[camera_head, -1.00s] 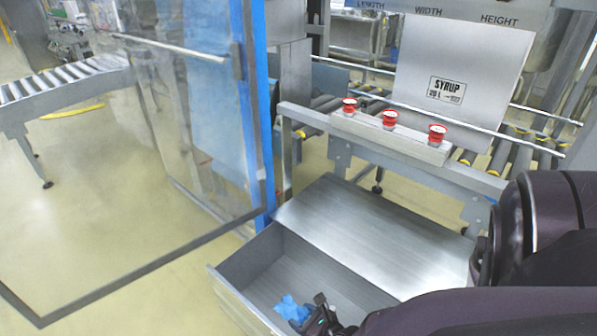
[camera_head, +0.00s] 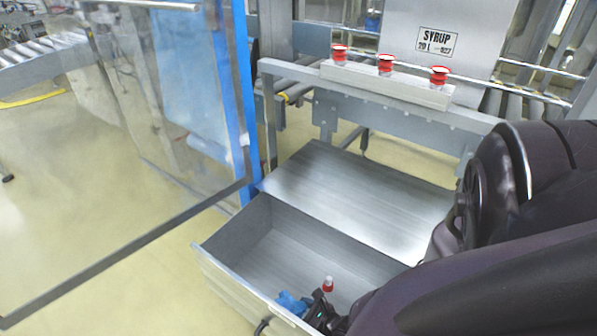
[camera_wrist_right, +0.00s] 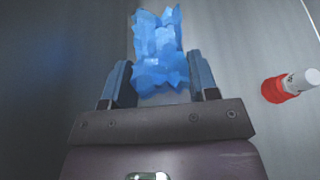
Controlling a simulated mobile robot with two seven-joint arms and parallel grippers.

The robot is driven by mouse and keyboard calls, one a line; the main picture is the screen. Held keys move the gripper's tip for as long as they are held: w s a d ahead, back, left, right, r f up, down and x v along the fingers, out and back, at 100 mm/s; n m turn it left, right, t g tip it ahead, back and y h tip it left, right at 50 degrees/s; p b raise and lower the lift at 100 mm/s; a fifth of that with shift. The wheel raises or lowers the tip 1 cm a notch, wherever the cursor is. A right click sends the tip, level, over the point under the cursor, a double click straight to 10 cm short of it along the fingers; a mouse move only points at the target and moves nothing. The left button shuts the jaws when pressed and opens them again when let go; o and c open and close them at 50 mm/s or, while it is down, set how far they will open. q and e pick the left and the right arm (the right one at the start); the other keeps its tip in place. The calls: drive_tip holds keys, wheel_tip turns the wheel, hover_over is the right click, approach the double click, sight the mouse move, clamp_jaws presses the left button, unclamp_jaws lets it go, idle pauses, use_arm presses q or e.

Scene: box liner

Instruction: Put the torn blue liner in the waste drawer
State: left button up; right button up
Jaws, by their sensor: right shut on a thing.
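The torn blue liner (camera_head: 290,303) is a crumpled blue piece inside the open grey waste drawer (camera_head: 222,268), near its front wall. My right gripper (camera_head: 312,303) reaches down into the drawer and is shut on the liner. In the right wrist view, the liner (camera_wrist_right: 160,45) stands up from between the two fingers (camera_wrist_right: 160,80), with the drawer's grey metal around it. I cannot tell whether the liner touches the drawer floor. My left gripper is not in view.
A small red-and-white item (camera_head: 328,284), also in the right wrist view (camera_wrist_right: 285,87), is in the drawer beside my right gripper. A sloped metal cover (camera_head: 360,195) lies behind the drawer. Several red-topped knobs (camera_head: 386,65) sit on a rail. A clear door panel (camera_head: 130,130) stands at left.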

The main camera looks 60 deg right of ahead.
drive_tip(key=shift+f, duration=0.6)
drive_tip(key=o, duration=0.9)
drive_tip(key=shift+r, duration=0.15)
